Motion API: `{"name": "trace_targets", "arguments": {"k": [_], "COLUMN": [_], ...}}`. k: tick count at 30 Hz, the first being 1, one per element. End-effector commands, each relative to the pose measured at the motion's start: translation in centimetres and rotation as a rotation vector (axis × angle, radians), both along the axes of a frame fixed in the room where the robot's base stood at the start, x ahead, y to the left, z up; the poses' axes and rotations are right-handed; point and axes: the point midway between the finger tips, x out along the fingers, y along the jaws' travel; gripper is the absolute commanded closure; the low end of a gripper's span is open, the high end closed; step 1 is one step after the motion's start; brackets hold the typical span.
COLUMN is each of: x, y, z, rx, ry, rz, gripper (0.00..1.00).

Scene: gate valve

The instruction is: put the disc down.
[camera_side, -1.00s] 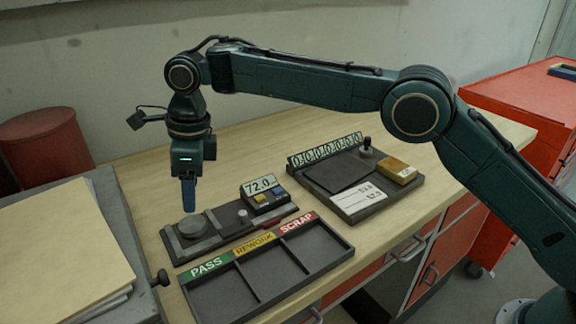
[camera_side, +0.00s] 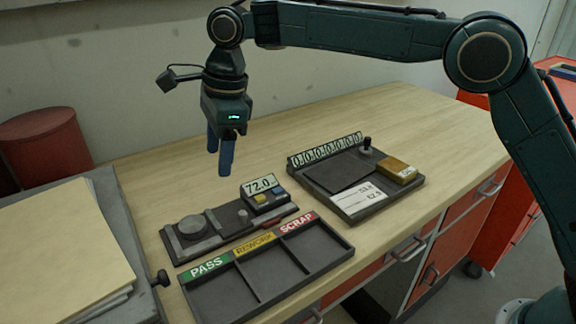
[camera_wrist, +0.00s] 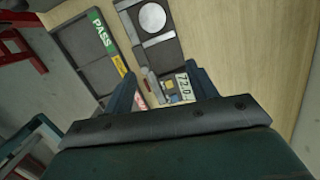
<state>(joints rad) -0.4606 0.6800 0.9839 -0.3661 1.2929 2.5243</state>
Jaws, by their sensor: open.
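The grey round disc (camera_side: 192,227) lies flat on the left end of the dark measuring fixture (camera_side: 222,237). It also shows in the wrist view (camera_wrist: 152,17) as a pale circle on its block. My gripper (camera_side: 220,158) is open and empty, high above the bench behind the fixture and to the right of the disc, clear of it. In the wrist view its two blue fingers (camera_wrist: 163,88) are spread apart with nothing held between them.
A display reading 72.0 (camera_side: 262,185) stands at the fixture's right end. In front is a three-compartment tray (camera_side: 245,308) labelled PASS, REWORK and SCRAP, with empty compartments. A dark board with a number strip (camera_side: 325,150) is at right. Papers (camera_side: 60,250) lie at left.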

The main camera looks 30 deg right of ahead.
Motion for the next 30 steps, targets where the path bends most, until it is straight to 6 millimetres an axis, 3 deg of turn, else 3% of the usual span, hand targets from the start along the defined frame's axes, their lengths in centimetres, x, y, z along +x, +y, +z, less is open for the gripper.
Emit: {"name": "trace_targets", "arguments": {"k": [6, 15, 22, 30], "x": [-2.4, -7.2, -11.8, -18.0], "y": [-5.3, -12.0, -16.8, -21.7], "z": [4.3, 8.0, 9.4, 9.4], "rx": [-0.013, -0.068, -0.136, -0.246], "ry": [-0.085, -0.202, -0.288, -0.370], "rz": [0.200, 0.484, 0.699, 0.953], "gripper": [0.43, 0.43, 0.43, 0.43]}}
